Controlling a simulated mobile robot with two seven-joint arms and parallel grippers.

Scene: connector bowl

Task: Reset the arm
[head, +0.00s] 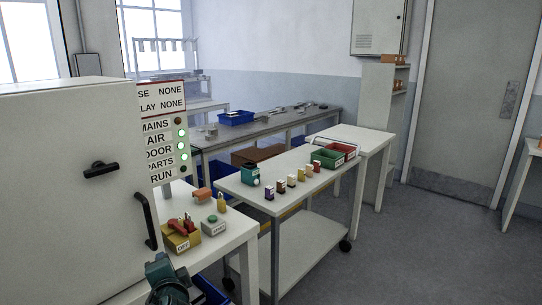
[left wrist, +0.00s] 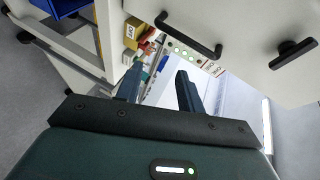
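My left gripper (head: 165,277) shows at the bottom of the head view, in front of the white table and below the cabinet's black handle. In the left wrist view its two dark fingers (left wrist: 158,88) stand apart with nothing between them. The cabinet (head: 65,190) is large and pale, with its door closed. Its bar handle (head: 145,221) also shows in the left wrist view (left wrist: 188,36), beyond the fingers and apart from them. My right gripper is in neither view.
The white table (head: 232,238) holds a yellow box (head: 180,242) with red parts and a grey button box (head: 214,227). Right of it, a cart (head: 300,207) carries a teal device (head: 250,177), several small coloured blocks and a green bin (head: 325,159). The floor at right is clear.

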